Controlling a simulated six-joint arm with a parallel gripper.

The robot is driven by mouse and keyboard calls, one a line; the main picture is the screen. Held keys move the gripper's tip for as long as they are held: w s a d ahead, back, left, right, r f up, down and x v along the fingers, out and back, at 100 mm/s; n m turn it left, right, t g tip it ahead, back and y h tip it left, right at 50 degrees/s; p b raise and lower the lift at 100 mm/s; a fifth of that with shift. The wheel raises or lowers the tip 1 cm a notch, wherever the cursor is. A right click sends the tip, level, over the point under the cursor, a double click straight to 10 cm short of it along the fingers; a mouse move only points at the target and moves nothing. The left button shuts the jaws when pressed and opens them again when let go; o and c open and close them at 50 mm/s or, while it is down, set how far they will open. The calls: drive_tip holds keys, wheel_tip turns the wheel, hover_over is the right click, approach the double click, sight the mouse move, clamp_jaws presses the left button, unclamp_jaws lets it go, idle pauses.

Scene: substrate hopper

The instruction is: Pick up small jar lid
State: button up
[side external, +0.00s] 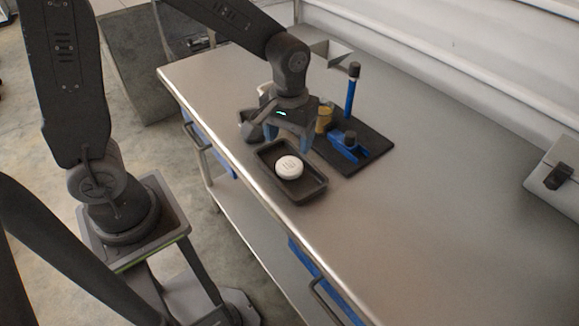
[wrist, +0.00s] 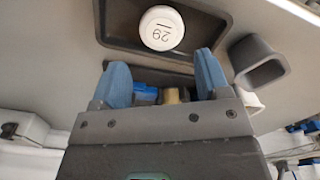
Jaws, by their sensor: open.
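The small jar lid (side external: 289,167) is round and white with dark marking on top. It lies in a dark shallow tray (side external: 312,192) near the table's front edge. In the wrist view the lid (wrist: 162,28) shows a printed number and sits in the tray (wrist: 112,38), beyond my fingertips. My gripper (side external: 291,146) is above the table behind the lid, with blue fingers. In the wrist view my gripper (wrist: 161,68) is open, with nothing between the fingertips near the lid. The lid is apart from both fingers.
A dark mat (side external: 376,146) behind the tray bears a blue stand (side external: 348,149) and an upright blue rod (side external: 350,96). A yellowish jar (side external: 324,118) stands beside my gripper. A grey hopper (wrist: 257,62) is near the tray. The table's right side is mostly clear.

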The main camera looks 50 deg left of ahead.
sight(289, 166)
wheel_tip(289, 166, down, 8)
drive_tip(key=shift+a+f, duration=0.1)
drive_tip(key=shift+f, duration=0.1)
idle(0.3)
drive_tip(key=shift+c, duration=0.3)
drive_tip(key=c, duration=0.5)
drive_tip(key=shift+r, duration=0.15)
